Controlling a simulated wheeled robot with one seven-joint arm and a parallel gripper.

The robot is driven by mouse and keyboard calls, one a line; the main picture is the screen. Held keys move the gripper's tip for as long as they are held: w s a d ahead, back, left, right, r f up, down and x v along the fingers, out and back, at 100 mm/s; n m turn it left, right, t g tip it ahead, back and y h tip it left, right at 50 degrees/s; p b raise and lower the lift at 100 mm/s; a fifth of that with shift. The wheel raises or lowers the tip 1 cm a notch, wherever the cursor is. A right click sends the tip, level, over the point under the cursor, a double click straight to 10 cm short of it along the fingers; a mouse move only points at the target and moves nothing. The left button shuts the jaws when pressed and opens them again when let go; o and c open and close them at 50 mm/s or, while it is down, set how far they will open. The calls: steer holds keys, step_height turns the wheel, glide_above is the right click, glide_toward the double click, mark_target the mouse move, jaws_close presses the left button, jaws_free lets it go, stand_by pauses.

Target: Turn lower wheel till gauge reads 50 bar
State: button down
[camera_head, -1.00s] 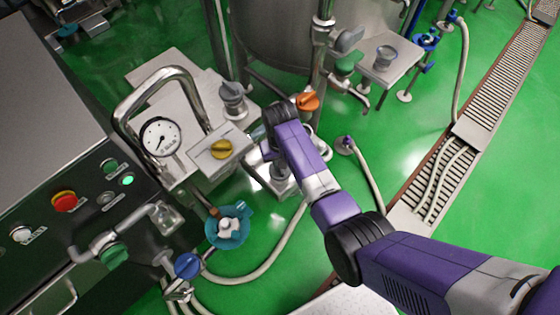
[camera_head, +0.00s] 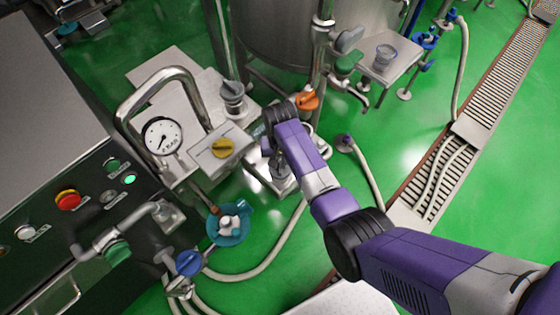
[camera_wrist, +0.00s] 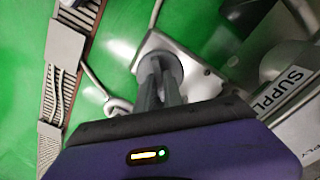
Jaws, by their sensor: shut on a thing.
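The round white pressure gauge (camera_head: 162,136) marked BAR stands on the metal unit at the left in the head view. Its thin needle points to the lower left; the number is too small to read. My gripper (camera_wrist: 158,88) shows in the wrist view with its two grey fingers close together, shut on a part in front of a round grey disc (camera_wrist: 174,66). The disc sits on a pale metal plate (camera_wrist: 203,82). In the head view my arm's end hides the fingers and what they hold, so I cannot confirm that it is the lower wheel.
A teal round fitting (camera_head: 228,226) and a blue knob (camera_head: 189,262) lie below. Hoses cross the green floor.

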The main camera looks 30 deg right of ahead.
mark_target(280, 164)
steer(key=c, duration=1.5)
jaws_free()
steer(key=shift+o, duration=0.2)
steer(key=shift+r, duration=3.9)
